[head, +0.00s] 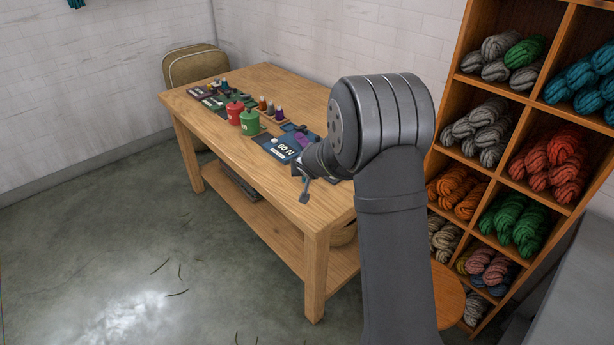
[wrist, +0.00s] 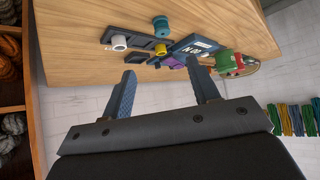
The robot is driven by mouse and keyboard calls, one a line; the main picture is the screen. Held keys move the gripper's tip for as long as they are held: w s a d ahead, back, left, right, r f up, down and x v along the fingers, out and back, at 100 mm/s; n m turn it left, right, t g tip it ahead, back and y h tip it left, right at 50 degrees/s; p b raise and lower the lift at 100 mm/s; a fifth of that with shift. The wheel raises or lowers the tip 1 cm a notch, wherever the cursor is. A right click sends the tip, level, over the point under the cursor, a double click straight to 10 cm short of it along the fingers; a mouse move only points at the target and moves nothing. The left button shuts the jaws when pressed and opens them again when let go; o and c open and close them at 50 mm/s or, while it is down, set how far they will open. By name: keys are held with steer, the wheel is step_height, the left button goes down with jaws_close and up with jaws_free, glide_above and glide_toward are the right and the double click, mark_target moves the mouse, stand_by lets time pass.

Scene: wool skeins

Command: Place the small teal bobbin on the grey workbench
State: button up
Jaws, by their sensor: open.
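A small teal bobbin (wrist: 162,27) stands on the wooden table (head: 280,200) in the wrist view, near a dark tray. In the head view I cannot pick it out; my arm covers that part of the table. My gripper (wrist: 163,72) is open and empty, its two blue-grey fingers spread wide, with the bobbin beyond and apart from them. In the head view my gripper (head: 302,182) shows small beside my wrist, over the table's right part. A plain grey surface (head: 575,275) shows at the lower right of the head view; I cannot tell whether it is the grey workbench.
Around the bobbin are a white spool (wrist: 118,42), a yellow one (wrist: 160,49) and a dark blue printed card (wrist: 193,46). Red (head: 235,113) and green tins (head: 249,122) stand farther along the table. A wool-filled shelf (head: 450,150) stands right. The table's front strip is clear.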

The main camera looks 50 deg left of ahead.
steer(key=shift+w+r, duration=0.1)
steer(key=x, duration=1.2)
steer(key=shift+w+a+r, duration=0.1)
steer(key=shift+w+a, duration=0.05)
steer(key=shift+w, duration=0.05)
steer(key=shift+s+a+x, duration=0.1)
steer(key=shift+x, duration=1.25)
steer(key=shift+s+a+x, duration=0.1)
steer(key=shift+s+x, duration=0.05)
steer(key=shift+x, duration=1.2)
steer(key=c, duration=1.1)
steer(key=shift+r, duration=0.1)
